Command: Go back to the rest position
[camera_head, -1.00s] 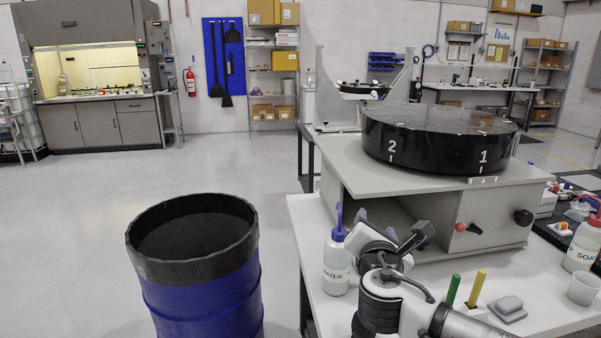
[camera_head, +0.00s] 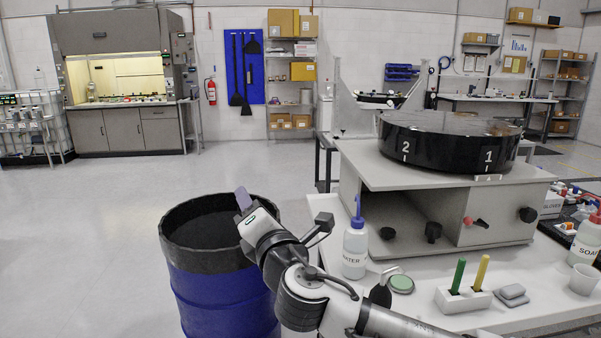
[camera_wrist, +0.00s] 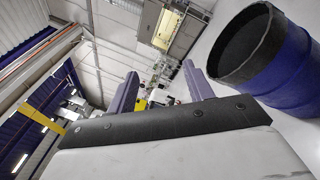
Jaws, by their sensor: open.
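My gripper (camera_head: 243,198) is at the end of my arm, which reaches from the bottom right up and left. In the head view its purple fingertip overlaps the right part of the blue barrel's rim. In the wrist view my gripper (camera_wrist: 160,88) shows two purple fingers set well apart, with nothing between them. The blue barrel (camera_head: 222,300) has a black rim and a dark inside. In the wrist view the barrel (camera_wrist: 290,75) lies to the right of the fingers, apart from them.
A white bench (camera_head: 420,268) carries a WATER bottle (camera_head: 355,250), a grey fixture with a black numbered disc (camera_head: 440,155), a holder with green and yellow sticks (camera_head: 462,298) and a SOAP bottle (camera_head: 586,243). The floor (camera_head: 90,235) at the left is clear.

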